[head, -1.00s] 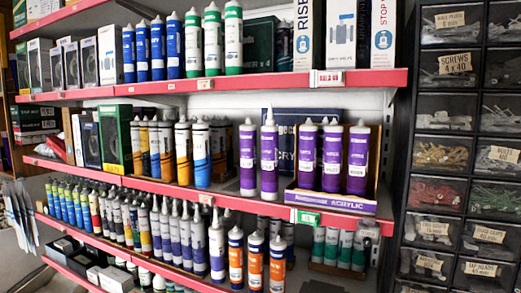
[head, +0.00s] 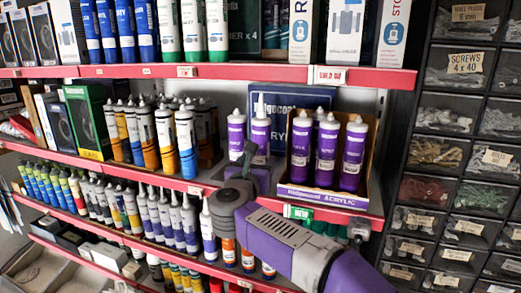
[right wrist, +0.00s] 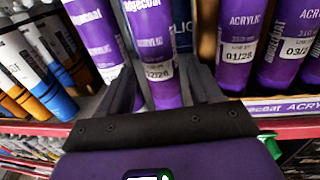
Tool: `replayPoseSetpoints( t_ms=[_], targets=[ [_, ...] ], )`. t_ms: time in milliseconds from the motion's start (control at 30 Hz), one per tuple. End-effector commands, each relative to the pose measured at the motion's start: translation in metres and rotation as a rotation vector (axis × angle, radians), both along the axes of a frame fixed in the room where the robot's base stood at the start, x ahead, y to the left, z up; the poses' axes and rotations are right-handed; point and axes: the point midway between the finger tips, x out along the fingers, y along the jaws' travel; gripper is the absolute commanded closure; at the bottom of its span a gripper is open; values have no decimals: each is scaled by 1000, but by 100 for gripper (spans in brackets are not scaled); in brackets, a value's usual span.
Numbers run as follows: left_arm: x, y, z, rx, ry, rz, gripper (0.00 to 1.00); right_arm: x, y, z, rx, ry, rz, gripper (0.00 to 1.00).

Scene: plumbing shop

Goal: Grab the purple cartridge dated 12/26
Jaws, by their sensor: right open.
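Two purple cartridges stand upright on the middle shelf, left of a display box, in the head view: a left one (head: 236,134) and a right one (head: 260,132). The right one also shows in the right wrist view (right wrist: 152,30), its date label ending in "2/26", the first digit unclear. My right gripper (right wrist: 160,85) is open, its fingers pointing at this cartridge, one on each side of it in the picture. I cannot tell how deep the fingers reach. In the head view my right gripper (head: 250,160) covers the cartridges' lower parts. My left gripper is not in view.
The display box (head: 345,195) holds several purple cartridges; one reads 01/28 (right wrist: 238,45). White, blue and yellow cartridges (head: 165,140) stand to the left. The upper shelf edge (head: 240,72) runs above. Dark screw drawers (head: 450,120) stand at right.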

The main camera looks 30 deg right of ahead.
Motion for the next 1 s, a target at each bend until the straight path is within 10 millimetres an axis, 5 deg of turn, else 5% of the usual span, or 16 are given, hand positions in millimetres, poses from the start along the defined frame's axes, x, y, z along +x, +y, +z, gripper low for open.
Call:
replayPoseSetpoints(
  t_ms=[233,533,1000],
  targets=[
    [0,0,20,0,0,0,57,26,-23,6,-3,3,0,36],
    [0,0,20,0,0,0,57,31,-27,4,-3,3,2,36],
    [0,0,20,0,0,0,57,30,-27,6,-4,0,2,100]
  ],
)
